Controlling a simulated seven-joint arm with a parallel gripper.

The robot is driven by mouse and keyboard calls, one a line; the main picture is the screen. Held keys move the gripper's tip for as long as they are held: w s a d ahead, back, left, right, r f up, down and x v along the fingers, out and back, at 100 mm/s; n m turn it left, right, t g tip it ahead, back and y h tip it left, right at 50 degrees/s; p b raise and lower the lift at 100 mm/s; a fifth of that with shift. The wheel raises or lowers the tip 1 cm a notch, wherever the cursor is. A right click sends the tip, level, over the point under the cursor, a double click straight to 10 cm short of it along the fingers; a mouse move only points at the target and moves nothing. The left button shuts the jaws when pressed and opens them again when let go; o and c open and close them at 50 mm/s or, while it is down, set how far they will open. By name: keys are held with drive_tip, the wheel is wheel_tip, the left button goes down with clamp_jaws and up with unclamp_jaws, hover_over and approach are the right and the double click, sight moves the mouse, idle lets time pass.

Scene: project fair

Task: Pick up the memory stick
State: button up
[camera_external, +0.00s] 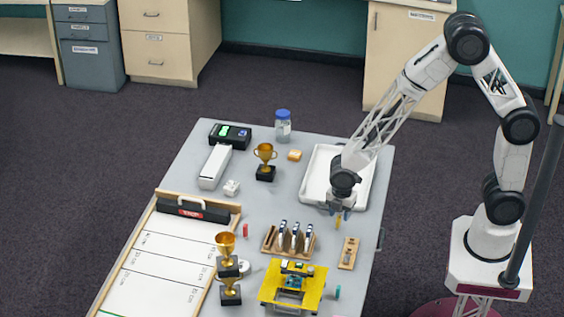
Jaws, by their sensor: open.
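My gripper (340,214) points down over the right part of the grey table, with its fingers apart. A small yellow item (338,224) shows just below the fingertips; I cannot tell whether it is between them or on the table beyond. No item can be clearly made out as the memory stick. Small candidates are a red piece (246,231) left of the wooden rack and a teal piece (337,292) right of the yellow board, both well apart from my gripper.
A white tray (311,187) lies behind my gripper. A wooden rack with dark-and-white items (289,239), a small wooden block (348,253) and a yellow board (266,296) stand in front. Gold trophies (265,155), a blue-lidded jar (283,126) and a marked track (150,270) are farther left.

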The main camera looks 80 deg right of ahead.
sight(338, 223)
drive_tip(key=shift+w+a+f, duration=0.1)
drive_tip(key=shift+a+f, duration=0.05)
drive_tip(key=shift+f, duration=2.4)
drive_tip(key=shift+c, duration=0.3)
clamp_jaws()
